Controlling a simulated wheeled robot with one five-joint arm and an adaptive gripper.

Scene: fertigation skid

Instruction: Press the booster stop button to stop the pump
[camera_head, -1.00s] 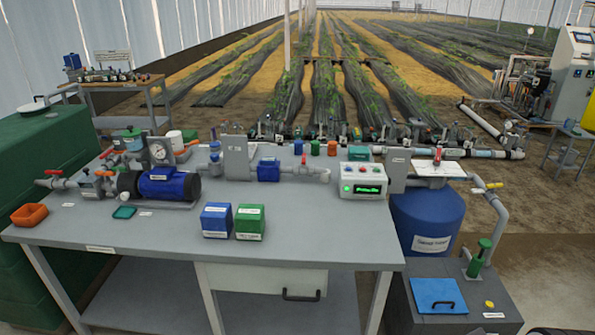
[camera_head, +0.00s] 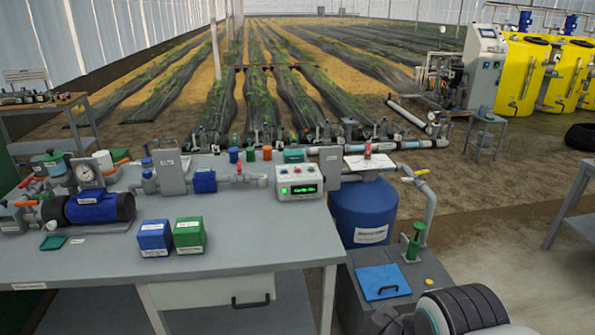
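A white control box (camera_head: 300,190) with a lit green display stands at the right end of the grey bench. Small buttons sit on its top, one of them reddish; their labels are too small to read, so I cannot tell which is the stop button. The blue and black pump (camera_head: 100,207) lies at the left of the bench. A dark ribbed, rounded part with a light ring shows at the bottom right, apart from the box; it may be part of my arm. No gripper fingers show.
Blue (camera_head: 154,237) and green (camera_head: 190,235) boxes stand on the bench (camera_head: 250,240) left of and nearer than the control box. A blue tank (camera_head: 362,212) and a dark stand with a blue lid (camera_head: 382,281) are to its right. Bare floor lies further right.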

